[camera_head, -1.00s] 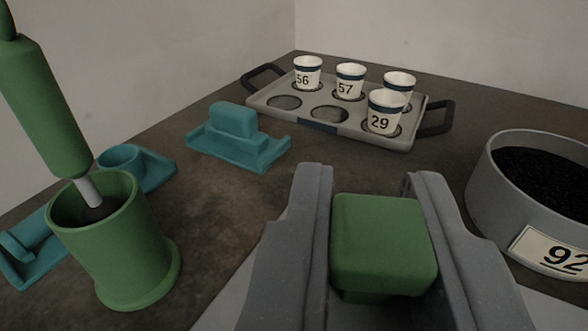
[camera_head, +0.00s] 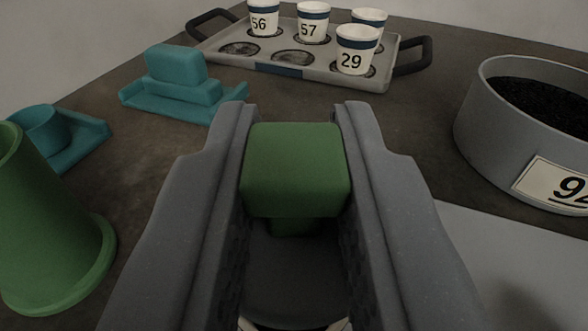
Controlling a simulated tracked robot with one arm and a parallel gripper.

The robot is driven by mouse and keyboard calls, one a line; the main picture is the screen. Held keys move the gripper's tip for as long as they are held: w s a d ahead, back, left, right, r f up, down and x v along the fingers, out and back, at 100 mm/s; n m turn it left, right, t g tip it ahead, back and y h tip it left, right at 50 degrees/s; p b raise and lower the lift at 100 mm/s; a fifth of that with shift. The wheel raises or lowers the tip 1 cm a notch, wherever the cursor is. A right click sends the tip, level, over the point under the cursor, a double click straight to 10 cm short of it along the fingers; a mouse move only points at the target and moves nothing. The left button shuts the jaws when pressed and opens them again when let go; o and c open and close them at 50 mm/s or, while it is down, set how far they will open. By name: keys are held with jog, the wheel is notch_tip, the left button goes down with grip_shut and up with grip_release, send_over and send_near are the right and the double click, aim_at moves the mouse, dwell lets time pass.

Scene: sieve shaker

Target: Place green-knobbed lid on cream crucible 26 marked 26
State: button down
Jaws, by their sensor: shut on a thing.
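My gripper (camera_head: 296,150) is shut on the green knob (camera_head: 294,172), one finger on each side of it. Below the knob a dark grey round lid (camera_head: 290,280) shows between the fingers, its sides covered by them. Small pale slivers show under the lid at the bottom edge of the picture; I cannot tell what they belong to. No crucible marked 26 can be read in this view.
A grey tray (camera_head: 338,76) at the back holds white cups marked 56 (camera_head: 264,20), 57 (camera_head: 312,25) and 29 (camera_head: 356,50), plus one unread (camera_head: 370,17). A grey sieve (camera_head: 490,125) stands right.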

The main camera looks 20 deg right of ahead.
jog(key=shift+f, duration=0.4)
jog(key=shift+f, duration=0.2)
jog(key=c, duration=1.3)
grip_release()
jog(key=shift+r, duration=0.15)
jog(key=shift+s+r, duration=0.1)
jog(key=shift+r, duration=0.55)
jog(key=shift+b+v, duration=0.55)
jog(key=shift+v, duration=5.35)
